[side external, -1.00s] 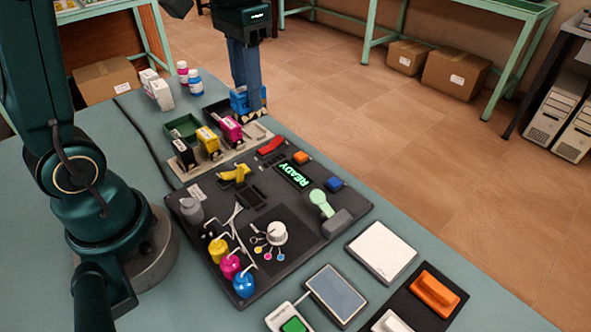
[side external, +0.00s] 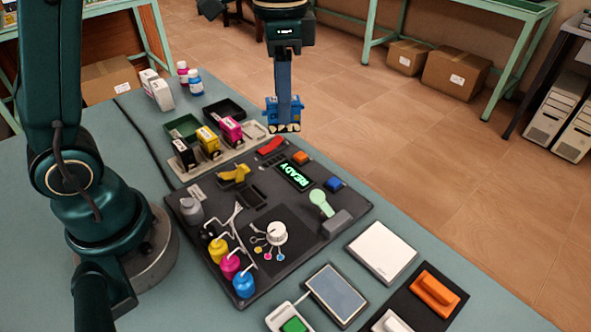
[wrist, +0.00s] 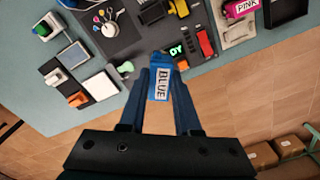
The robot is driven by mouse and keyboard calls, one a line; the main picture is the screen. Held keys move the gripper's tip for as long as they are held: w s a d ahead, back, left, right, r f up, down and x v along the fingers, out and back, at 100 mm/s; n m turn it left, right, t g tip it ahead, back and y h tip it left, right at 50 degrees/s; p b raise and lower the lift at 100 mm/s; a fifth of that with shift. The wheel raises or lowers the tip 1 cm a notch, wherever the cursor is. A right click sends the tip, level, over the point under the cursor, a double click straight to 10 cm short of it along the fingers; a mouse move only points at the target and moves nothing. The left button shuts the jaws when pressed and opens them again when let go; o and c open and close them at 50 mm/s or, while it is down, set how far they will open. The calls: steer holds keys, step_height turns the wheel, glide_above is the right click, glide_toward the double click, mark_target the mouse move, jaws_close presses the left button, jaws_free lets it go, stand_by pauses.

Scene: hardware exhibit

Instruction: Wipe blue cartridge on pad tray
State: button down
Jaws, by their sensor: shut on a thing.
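My gripper (side external: 285,90) is shut on the blue cartridge (side external: 298,107), which hangs in the air near the table's far right edge. In the wrist view the cartridge (wrist: 161,82) sits between the two fingers, its "BLUE" label facing the camera. Its lower end shows a pale and dark underside in the side view. A framed tray with a grey-blue pad (side external: 338,292) lies at the near side of the table. A flat white pad (side external: 382,250) lies beside it. I cannot tell for sure which is the pad tray. The cartridge is apart from both.
Black, yellow and pink cartridges (side external: 230,129) stand in the pale rack, beside green and black bins (side external: 223,110). The dark panel (side external: 340,233) carries a knob, bottles and a "READY" display. Orange (side external: 437,288) and white blocks lie on a black mat at the near right.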

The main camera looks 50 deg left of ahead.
steer(key=s+d+f+m, duration=0.35)
steer(key=d+m, duration=0.25)
steer(key=d, duration=0.4)
steer(key=s+d+f+m, duration=0.35)
steer(key=d+m, duration=0.25)
steer(key=d, duration=0.3)
steer(key=shift+s+d+f, duration=0.1)
steer(key=shift+s+f, duration=0.1)
steer(key=shift+f, duration=1)
steer(key=shift+s+d+f, duration=0.1)
steer(key=shift+s+f, duration=0.05)
steer(key=shift+f, duration=1.05)
steer(key=shift+f, duration=0.4)
steer(key=shift+d, duration=1)
steer(key=shift+a, duration=0.1)
steer(key=shift+a, duration=0.95)
